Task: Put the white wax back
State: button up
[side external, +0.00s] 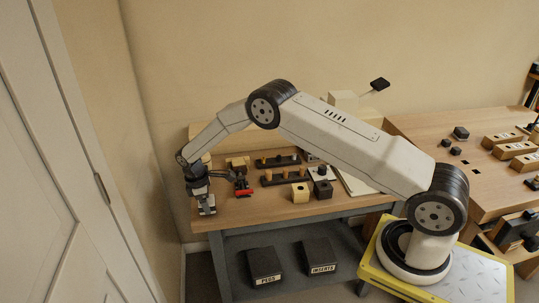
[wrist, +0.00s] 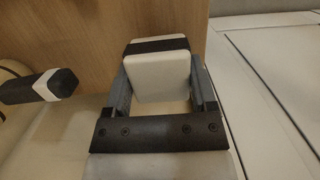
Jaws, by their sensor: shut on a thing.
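The white wax (wrist: 157,78) shows in the wrist view as a pale, rounded block with a black band across its far part. It sits between the two fingers of my gripper (wrist: 160,88), which is shut on it. In the side external view my gripper (side external: 206,204) points down at the left end of the wooden bench (side external: 240,212). The wax is too small there to tell from the gripper, and I cannot tell whether it touches the bench top.
Right of my gripper are a red-handled tool (side external: 243,190), dark racks with pegs (side external: 285,177), a pale block with a hole (side external: 300,192) and a dark block (side external: 323,189). The wall and white door (side external: 60,170) are close on the left. Labelled dark bins (side external: 265,265) stand below.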

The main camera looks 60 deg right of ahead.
jog(key=shift+f, duration=0.75)
dwell(0.9)
jog(key=o, duration=1.1)
jog(key=shift+r, duration=0.2)
jog(key=shift+w+a+r, duration=0.1)
jog(key=shift+r, duration=1)
jog(key=shift+w+a+r, duration=0.15)
jog(key=shift+r, duration=0.95)
jog(key=shift+w+a+r, duration=0.1)
jog(key=shift+r, duration=1)
jog(key=shift+s+r, duration=0.25)
jog(key=shift+r, duration=0.2)
jog(key=s+r+m+t, duration=0.1)
jog(key=s+r+m, duration=0.2)
jog(key=s, duration=0.6)
jog(key=s+r+m+t, duration=0.1)
jog(key=s+r+m, duration=0.2)
jog(key=s, duration=0.6)
jog(key=s+r+m+t+y, duration=0.1)
jog(key=s+r+m, duration=0.2)
jog(key=s+r, duration=0.3)
jog(key=shift+s+a+t, duration=0.2)
jog(key=shift+s+t, duration=0.2)
jog(key=shift+s, duration=1.55)
